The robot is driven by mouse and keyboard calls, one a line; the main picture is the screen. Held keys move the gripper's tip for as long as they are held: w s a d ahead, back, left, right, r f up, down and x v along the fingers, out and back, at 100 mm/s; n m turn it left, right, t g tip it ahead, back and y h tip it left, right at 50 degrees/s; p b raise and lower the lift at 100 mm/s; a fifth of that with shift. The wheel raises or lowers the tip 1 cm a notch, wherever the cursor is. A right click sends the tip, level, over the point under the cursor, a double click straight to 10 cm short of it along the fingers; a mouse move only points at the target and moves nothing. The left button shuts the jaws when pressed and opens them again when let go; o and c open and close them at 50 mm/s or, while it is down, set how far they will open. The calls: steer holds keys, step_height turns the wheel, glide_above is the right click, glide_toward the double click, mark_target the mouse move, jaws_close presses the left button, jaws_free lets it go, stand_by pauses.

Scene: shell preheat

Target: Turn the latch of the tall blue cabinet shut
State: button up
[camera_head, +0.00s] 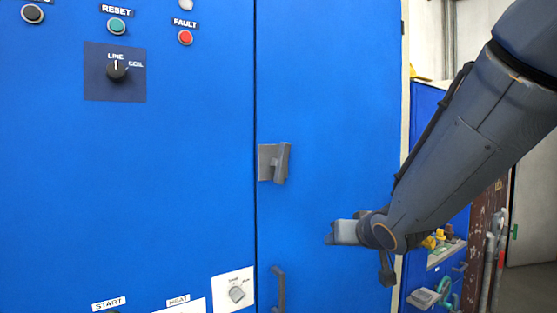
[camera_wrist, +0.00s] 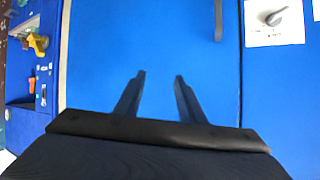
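The tall blue cabinet (camera_head: 330,80) fills most of the head view, with a vertical seam between its left panel and right door. Its grey latch (camera_head: 273,163) sits on the door just right of the seam, its handle standing roughly upright with a slight tilt. The latch does not show in the wrist view. My gripper (camera_head: 328,239) is to the right of and below the latch, apart from it. In the wrist view my gripper's two fingers (camera_wrist: 159,75) are spread with only blue door between them. They hold nothing.
A dark door handle (camera_head: 279,288) is below the latch and also shows in the wrist view (camera_wrist: 218,20). A white plate with a rotary knob (camera_head: 236,293) is left of the seam. Buttons and a LINE/COIL selector (camera_head: 116,70) are at upper left. A blue shelf unit (camera_head: 440,262) stands at right.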

steer(key=w+a+r+n+t+y, duration=0.2)
steer(key=a+r+y, duration=0.3)
steer(key=r, duration=0.7)
steer(key=n+y, duration=0.1)
steer(key=y, duration=0.2)
glide_toward(285, 164)
steer(key=x, duration=0.4)
steer(key=shift+a+r+n+t+p, duration=0.1)
steer(key=shift+a+n+t+p, duration=0.2)
steer(key=shift+p, duration=0.25)
steer(key=shift+p+x, duration=0.6)
steer(key=shift+x, duration=2.85)
steer(key=shift+w+d, duration=0.1)
steer(key=shift+c, duration=0.4)
jaws_close()
steer(key=shift+n+b, duration=0.8)
steer(key=shift+n, duration=0.5)
